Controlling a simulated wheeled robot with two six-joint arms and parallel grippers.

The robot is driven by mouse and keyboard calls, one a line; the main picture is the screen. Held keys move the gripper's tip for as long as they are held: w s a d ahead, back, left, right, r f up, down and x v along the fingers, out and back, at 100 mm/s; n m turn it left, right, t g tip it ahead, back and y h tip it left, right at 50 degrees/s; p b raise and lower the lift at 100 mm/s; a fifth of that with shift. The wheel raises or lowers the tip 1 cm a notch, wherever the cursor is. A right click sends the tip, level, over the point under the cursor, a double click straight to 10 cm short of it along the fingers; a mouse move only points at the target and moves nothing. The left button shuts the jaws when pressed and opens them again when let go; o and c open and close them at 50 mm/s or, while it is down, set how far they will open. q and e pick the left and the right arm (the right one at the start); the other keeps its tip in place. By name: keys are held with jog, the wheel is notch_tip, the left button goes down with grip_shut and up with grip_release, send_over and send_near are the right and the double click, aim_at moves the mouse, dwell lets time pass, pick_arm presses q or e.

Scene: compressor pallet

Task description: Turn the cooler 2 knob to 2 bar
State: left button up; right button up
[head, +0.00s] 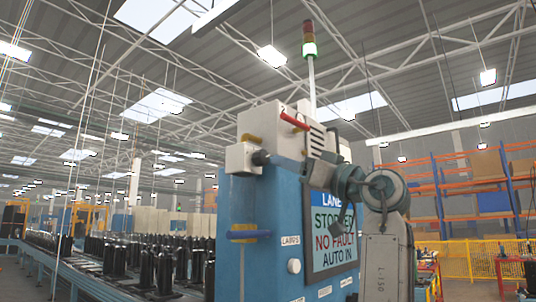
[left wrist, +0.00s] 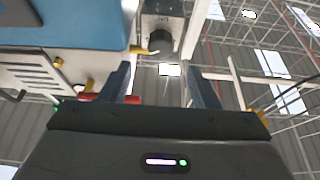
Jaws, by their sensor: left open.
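A dark round knob (head: 260,157) sticks out of the right side of a small white box (head: 240,158) on the blue cabinet. In the left wrist view the knob (left wrist: 160,42) shows end-on, beyond and between my fingertips. My left gripper (head: 284,163) is open and lies just right of the knob in the head view, partly blending with the cabinet behind. Its two fingers show apart in the left wrist view (left wrist: 161,85), with nothing between them. I cannot read a pressure scale or the knob's setting. My right gripper is not in view.
A red handle (head: 294,121) and a yellow lever (head: 251,138) stick out close to the knob. Another yellow handle (head: 244,234) sits lower on the blue cabinet (head: 232,275). A screen (head: 333,228) reads NO FAULT. A conveyor with black parts (head: 160,267) runs at left.

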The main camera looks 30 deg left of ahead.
aim_at(265, 160)
pick_arm(q)
jog(key=p+x, duration=0.1)
jog(key=x, duration=0.4)
jog(key=shift+s+f, duration=0.1)
jog(key=shift+f, duration=0.1)
jog(key=a, duration=0.2)
jog(key=a+p, duration=0.1)
jog(key=shift+r, duration=0.25)
jog(key=shift+a+r, duration=0.1)
jog(key=c, duration=1)
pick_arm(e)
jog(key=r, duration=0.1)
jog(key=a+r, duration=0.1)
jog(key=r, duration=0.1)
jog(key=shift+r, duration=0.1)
